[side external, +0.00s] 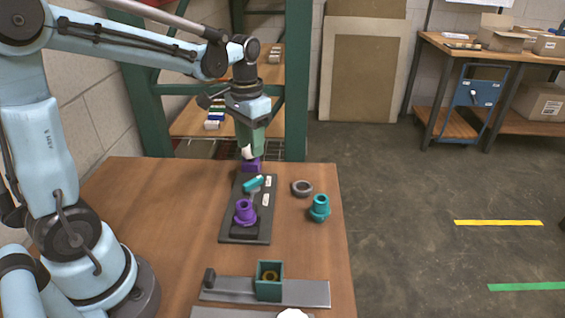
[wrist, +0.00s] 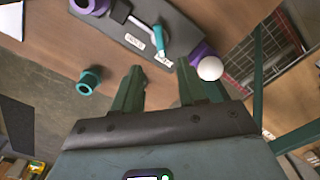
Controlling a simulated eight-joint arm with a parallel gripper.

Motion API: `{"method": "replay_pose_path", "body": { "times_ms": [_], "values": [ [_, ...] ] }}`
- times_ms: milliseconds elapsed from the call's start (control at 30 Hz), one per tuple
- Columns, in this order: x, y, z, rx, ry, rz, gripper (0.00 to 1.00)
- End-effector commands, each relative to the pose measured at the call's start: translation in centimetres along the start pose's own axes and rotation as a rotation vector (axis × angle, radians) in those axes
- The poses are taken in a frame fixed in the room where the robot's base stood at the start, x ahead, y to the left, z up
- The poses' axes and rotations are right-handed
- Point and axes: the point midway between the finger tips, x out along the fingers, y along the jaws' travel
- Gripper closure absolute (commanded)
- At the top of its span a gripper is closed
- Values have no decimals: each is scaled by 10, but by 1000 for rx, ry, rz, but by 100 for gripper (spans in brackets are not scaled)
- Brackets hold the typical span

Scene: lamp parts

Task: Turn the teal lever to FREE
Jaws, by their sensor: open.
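The teal lever (side external: 254,184) is mounted on a dark plate (side external: 262,232). In the wrist view the teal lever (wrist: 159,38) has its end close to one white label (wrist: 163,60). A second white label (wrist: 135,41) lies to its left. The lettering is too small to read surely. My gripper (side external: 250,153) is above the plate's far end, beside a purple block (side external: 251,166) and a white ball (side external: 246,152). In the wrist view my gripper (wrist: 158,82) has its green fingers apart with nothing between them, clear of the lever.
A teal flanged part (side external: 319,208) and a grey ring (side external: 302,188) sit to the right. A green box (side external: 269,288) stands on a metal strip (side external: 315,292) in front. The table's left side is clear.

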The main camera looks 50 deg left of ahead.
Motion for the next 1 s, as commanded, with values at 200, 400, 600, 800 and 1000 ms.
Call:
{"method": "replay_pose_path", "body": {
  "times_ms": [200, 400, 600, 800, 1000],
  "values": [
    [-18, 0, 0, 0, 0, 0, 58],
    [-22, 0, 0, 0, 0, 0, 58],
    [-22, 0, 0, 0, 1, 0, 58],
    [-26, 10, 10, 5, 62, -10, 58],
    [-31, 33, 33, 10, 233, -26, 58]
  ]
}}
